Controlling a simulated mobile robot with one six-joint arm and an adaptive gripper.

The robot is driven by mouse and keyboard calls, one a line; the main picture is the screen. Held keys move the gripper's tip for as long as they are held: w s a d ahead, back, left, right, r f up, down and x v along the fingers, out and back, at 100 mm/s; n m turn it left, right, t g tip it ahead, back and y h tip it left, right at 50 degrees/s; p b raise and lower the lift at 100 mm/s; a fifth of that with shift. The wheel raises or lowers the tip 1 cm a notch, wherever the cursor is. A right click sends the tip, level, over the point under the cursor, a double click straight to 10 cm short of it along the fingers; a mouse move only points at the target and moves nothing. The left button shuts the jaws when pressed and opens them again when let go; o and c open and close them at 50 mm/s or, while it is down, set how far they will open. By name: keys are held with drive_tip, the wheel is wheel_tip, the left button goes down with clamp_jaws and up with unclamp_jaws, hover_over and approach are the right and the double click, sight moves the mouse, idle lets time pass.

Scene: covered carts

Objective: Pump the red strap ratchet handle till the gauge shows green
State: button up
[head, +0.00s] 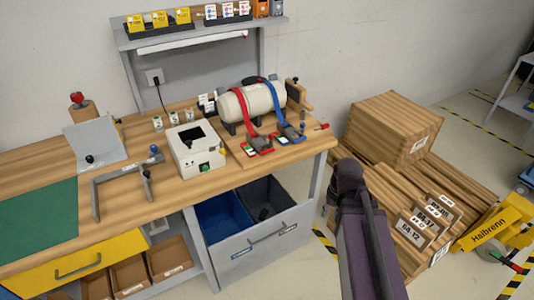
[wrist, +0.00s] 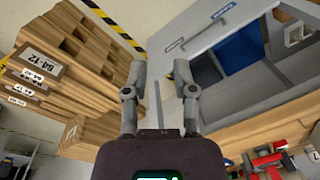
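The red strap (head: 246,108) runs over a cream tank (head: 232,103) on a wooden board at the right end of the bench. Its ratchet (head: 260,143) sits at the strap's front end, with a small red and green marking beside it that may be the gauge; the reading is too small to tell. A blue strap (head: 273,108) with its own ratchet (head: 291,132) lies to its right. In the wrist view, my gripper (wrist: 160,75) has its fingers apart with nothing between them. Red parts (wrist: 270,170) show at the lower right edge there, apart from the fingers.
A white box (head: 196,150) with a green button stands left of the board. A grey clamp frame (head: 125,185) is further left. Wooden crates and boards (head: 395,130) are stacked right of the bench. An open grey drawer (head: 262,255) juts out below the bench front.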

drive_tip(key=w+a+f+m+y+b, duration=0.1)
drive_tip(key=w+a+f+y+b, duration=0.15)
drive_tip(key=w+a+y, duration=0.35)
drive_tip(key=m+t+y+b, duration=0.3)
drive_tip(key=y+b, duration=0.5)
drive_tip(key=y, duration=0.1)
approach(268, 152)
drive_tip(key=w+f+v, duration=0.1)
drive_tip(key=v, duration=0.3)
drive_tip(key=shift+a+r, duration=0.1)
drive_tip(key=shift+r, duration=0.15)
drive_tip(key=shift+a, duration=0.2)
drive_tip(key=b+x, duration=0.2)
drive_tip(key=x, duration=1.1)
drive_tip(key=shift+a, duration=0.2)
clamp_jaws()
